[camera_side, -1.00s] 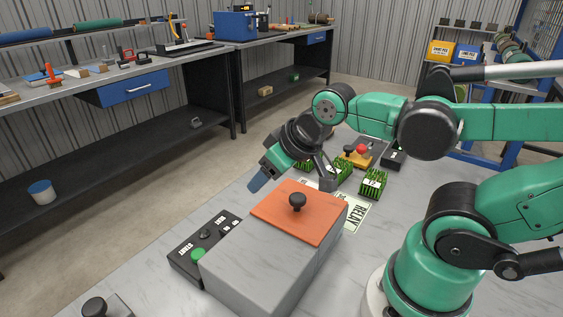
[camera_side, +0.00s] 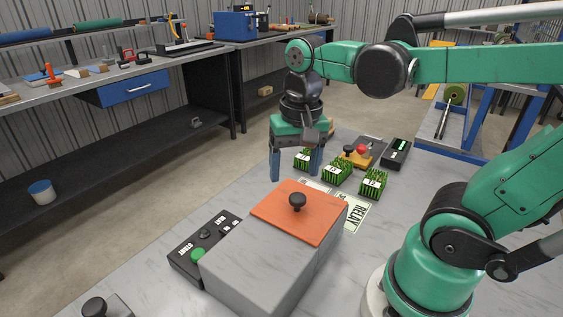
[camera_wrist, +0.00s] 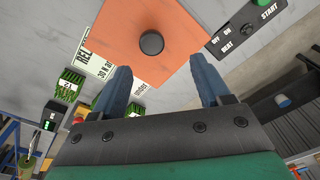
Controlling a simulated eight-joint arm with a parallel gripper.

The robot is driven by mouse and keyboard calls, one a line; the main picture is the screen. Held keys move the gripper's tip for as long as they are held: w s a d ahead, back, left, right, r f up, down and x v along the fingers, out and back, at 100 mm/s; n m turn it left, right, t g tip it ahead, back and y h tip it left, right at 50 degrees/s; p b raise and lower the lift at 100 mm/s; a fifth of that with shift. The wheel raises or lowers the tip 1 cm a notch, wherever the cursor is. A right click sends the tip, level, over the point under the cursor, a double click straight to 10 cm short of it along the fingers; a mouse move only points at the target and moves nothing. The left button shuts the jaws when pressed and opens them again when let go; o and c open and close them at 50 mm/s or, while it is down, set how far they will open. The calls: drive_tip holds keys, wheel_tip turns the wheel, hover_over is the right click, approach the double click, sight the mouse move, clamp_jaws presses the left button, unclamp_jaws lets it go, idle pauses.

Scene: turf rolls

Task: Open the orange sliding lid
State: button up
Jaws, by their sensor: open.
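The orange sliding lid (camera_side: 281,218) lies flat on top of a grey box (camera_side: 256,262) on the table. A black round knob (camera_side: 297,200) stands near the lid's middle. The lid (camera_wrist: 150,65) and its knob (camera_wrist: 151,43) also show in the wrist view, ahead of the fingers. My gripper (camera_side: 295,174) points down with its blue fingers apart, above and behind the lid in the side view. In the wrist view my gripper (camera_wrist: 165,80) is empty, and its fingertips are clear of the knob.
A black control panel (camera_side: 205,243) with a green START button sits left of the box. Several green turf pieces (camera_side: 337,176), a RELAY card (camera_side: 357,214) and a yellow device (camera_side: 358,158) lie behind. Bare table (camera_side: 400,210) lies to the right.

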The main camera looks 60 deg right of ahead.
sight(297, 197)
drive_tip(key=shift+s+d+r+m+g, duration=0.1)
drive_tip(key=shift+s+d+m+g, duration=0.1)
drive_tip(key=shift+m+g, duration=0.2)
drive_tip(key=shift+f, duration=2.75)
clamp_jaws()
drive_tip(key=shift+a, duration=0.1)
